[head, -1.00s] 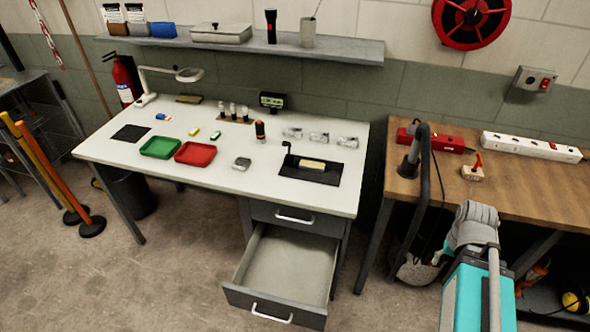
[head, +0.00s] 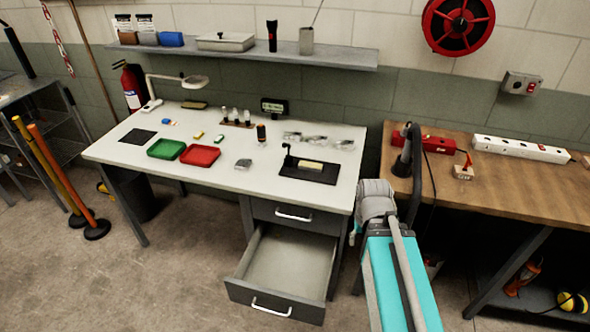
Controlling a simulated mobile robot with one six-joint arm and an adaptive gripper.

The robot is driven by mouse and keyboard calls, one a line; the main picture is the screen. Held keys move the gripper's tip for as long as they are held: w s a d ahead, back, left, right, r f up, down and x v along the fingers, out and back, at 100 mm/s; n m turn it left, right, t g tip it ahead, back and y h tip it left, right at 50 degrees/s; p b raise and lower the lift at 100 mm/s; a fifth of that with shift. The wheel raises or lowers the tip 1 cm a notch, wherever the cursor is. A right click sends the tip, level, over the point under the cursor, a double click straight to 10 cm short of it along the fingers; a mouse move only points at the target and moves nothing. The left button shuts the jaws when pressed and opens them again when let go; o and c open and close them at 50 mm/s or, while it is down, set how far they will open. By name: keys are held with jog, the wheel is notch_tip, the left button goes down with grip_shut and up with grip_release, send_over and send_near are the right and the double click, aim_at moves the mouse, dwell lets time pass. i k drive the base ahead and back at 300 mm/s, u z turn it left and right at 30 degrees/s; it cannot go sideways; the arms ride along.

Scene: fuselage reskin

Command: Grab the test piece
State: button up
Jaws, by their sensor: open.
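No object is clearly marked as the test piece. A pale yellow block (head: 312,165) lies on a black mat (head: 322,177) at the right of the white workbench (head: 215,205), beside a small black upright fixture (head: 287,157). Smaller candidates are a yellow piece (head: 198,135) and a green piece (head: 220,138) behind the trays, and a grey rounded piece (head: 243,163) right of the red tray. My arm rises at the lower right, in front of the gap between the benches. My gripper's fingers cannot be made out.
A green tray (head: 166,149) and a red tray (head: 200,155) sit on the bench. An empty drawer (head: 285,262) stands open below it. Blurred clear items (head: 320,140) lie behind the mat. A wooden bench (head: 500,190) with power strips is at right. Floor at front left is clear.

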aim_at(310, 166)
jog(key=u, duration=0.7)
jog(key=i, duration=0.6)
jog(key=z, duration=0.1)
jog(key=k, duration=0.6)
jog(key=u, duration=0.15)
jog(key=i, duration=0.5)
jog(key=z, duration=0.05)
